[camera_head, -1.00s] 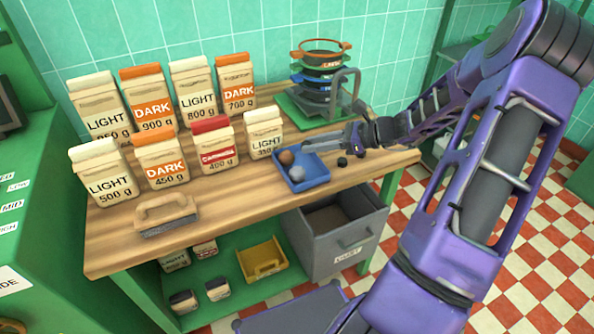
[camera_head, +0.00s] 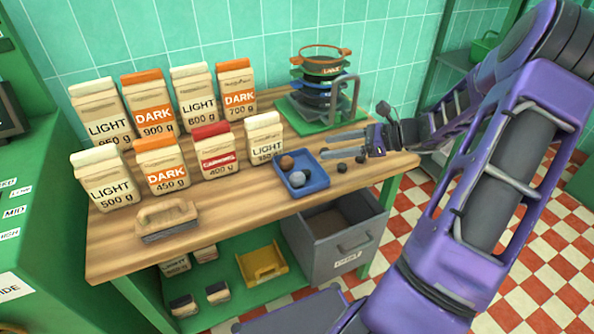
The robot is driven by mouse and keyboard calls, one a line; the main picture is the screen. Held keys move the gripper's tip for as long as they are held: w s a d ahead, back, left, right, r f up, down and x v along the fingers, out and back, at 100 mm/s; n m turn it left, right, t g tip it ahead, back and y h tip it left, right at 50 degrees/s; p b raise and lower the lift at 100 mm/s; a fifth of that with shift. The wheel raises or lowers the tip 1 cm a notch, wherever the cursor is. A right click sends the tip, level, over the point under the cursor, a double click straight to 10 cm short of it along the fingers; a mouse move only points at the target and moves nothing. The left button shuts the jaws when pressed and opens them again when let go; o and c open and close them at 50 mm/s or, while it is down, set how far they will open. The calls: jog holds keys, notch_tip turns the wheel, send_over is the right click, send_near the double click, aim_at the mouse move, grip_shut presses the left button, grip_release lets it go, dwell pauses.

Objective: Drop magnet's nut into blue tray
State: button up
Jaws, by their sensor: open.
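The blue tray (camera_head: 322,182) lies near the front right of the wooden workbench. In it sit a brown ball (camera_head: 286,162), a grey ball (camera_head: 297,179) and a small dark piece (camera_head: 308,173). Two more small dark pieces lie on the bench right of the tray, one nearer the tray (camera_head: 342,168) and one further right (camera_head: 360,159). I cannot tell which piece is the nut, nor pick out a magnet. My gripper (camera_head: 328,147) is open and empty, with its fingers pointing left, just behind and right of the tray, near the dark pieces.
A green stand with stacked ring sieves (camera_head: 322,75) and a grey bent handle (camera_head: 350,95) is behind my gripper. Several paper bags (camera_head: 216,150) fill the bench left of the tray. A brush (camera_head: 167,220) lies front left. A grey bin (camera_head: 330,245) is below.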

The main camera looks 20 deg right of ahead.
jog(key=p+v, duration=0.1)
jog(key=v, duration=1.1)
jog(key=shift+r, duration=0.1)
